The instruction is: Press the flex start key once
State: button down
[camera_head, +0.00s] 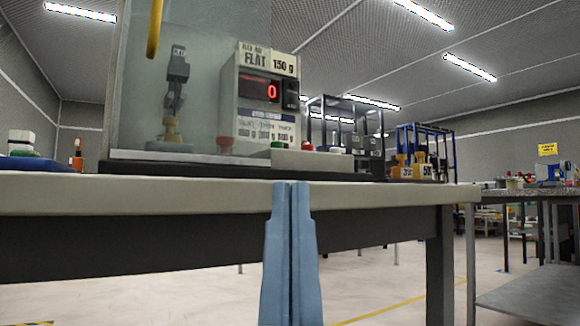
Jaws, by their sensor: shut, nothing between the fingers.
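A tester (262,95) with a white panel and a red display reading 0 stands on the table, partly behind a clear screen. Its label reads "FLAT 150 g". No readable marking shows which of these is the flex start key. My gripper (290,184) is shut and empty, its two blue fingers together and pointing up. It appears in front of the table's front edge, below the block and red button in the picture, apart from them.
The pale table edge (150,196) crosses the view. Behind the clear screen (200,60) are a grey clamp (177,75) and a yellow hook (154,25). Yellow weights (405,168) and framed rigs stand to the right.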

notch_tip(320, 180, up, 32)
jog(key=p, duration=3.2)
jog(key=shift+a, duration=0.1)
